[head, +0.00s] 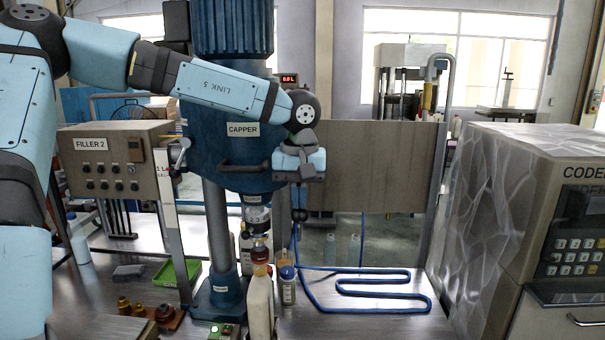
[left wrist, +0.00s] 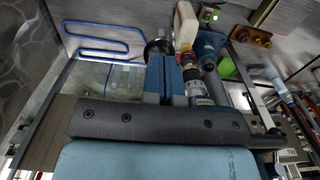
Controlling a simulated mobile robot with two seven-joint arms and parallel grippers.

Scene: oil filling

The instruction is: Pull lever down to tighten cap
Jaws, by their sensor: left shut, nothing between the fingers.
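The blue capper (head: 243,129) stands in the middle of the head view, with a dark curved lever handle (head: 240,167) across its front. My left gripper (head: 298,196) is just right of the capper, pointing down, shut and empty. Its blue fingers (left wrist: 171,76) are together in the left wrist view. A dark round knob (left wrist: 158,46) shows close beyond the fingertips; I cannot tell whether they touch it. A cream bottle (head: 260,308) stands upright under the capping head (head: 257,216), its neck and cap close below it. The bottle also shows in the left wrist view (left wrist: 186,27).
A small white bottle with a blue cap (head: 287,286) stands beside the cream bottle. Blue tubing (head: 375,283) winds over the table to the right. The Filler 2 box (head: 110,165) is left, and a large coder machine (head: 500,220) is right. A green tray (head: 175,272) lies left.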

